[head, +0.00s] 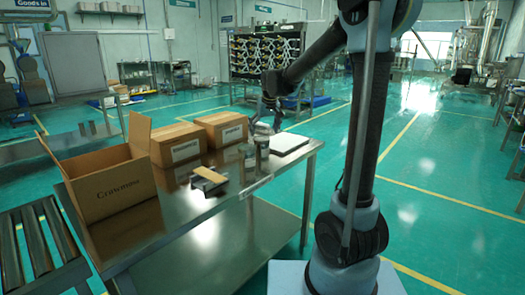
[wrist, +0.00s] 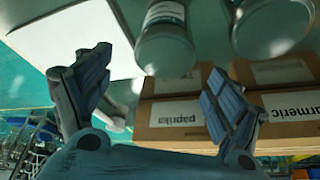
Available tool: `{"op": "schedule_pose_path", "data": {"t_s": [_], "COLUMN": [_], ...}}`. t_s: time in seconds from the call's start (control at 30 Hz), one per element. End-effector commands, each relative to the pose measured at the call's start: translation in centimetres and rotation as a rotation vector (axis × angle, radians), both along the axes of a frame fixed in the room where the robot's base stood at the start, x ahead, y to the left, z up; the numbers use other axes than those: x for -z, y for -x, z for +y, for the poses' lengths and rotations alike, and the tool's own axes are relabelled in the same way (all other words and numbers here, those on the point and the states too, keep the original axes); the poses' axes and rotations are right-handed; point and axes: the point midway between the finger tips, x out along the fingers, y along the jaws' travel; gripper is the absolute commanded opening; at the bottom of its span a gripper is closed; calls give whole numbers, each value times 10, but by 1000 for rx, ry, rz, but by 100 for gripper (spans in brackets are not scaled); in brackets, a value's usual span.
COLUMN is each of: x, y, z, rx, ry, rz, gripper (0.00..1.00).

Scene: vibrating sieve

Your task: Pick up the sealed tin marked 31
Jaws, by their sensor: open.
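Two tins stand close together near the far edge of the steel table in the head view: one tin (head: 247,157) at left and another tin (head: 262,147) at right. In the wrist view, which looks upside down, one tin (wrist: 166,40) with a pale label is above and between the finger ends, and the other tin (wrist: 268,27) is to its right. I cannot read the number 31 on either. My gripper (wrist: 157,72) is open and empty, its fingers apart from both tins. In the head view my gripper (head: 268,113) hangs behind the tins, partly hidden.
Closed cartons (head: 178,143) labelled paprika and turmeric (wrist: 290,101) stand left, beside an open carton (head: 107,190). A small stand (head: 209,181) lies in front.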

Motion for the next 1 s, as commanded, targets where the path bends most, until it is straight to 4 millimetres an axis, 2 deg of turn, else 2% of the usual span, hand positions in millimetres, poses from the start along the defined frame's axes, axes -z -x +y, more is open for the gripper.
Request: {"op": "schedule_pose_path", "data": {"t_s": [0.2,0.57,0.8,1.0], "x": [31,53,83,96], "y": [-12,-17,-21,-26], "z": [5,9,14,16], "rx": [0,0,0,0], "ry": [0,0,0,0], "rz": [0,0,0,0], "gripper": [86,86,86,86]}}
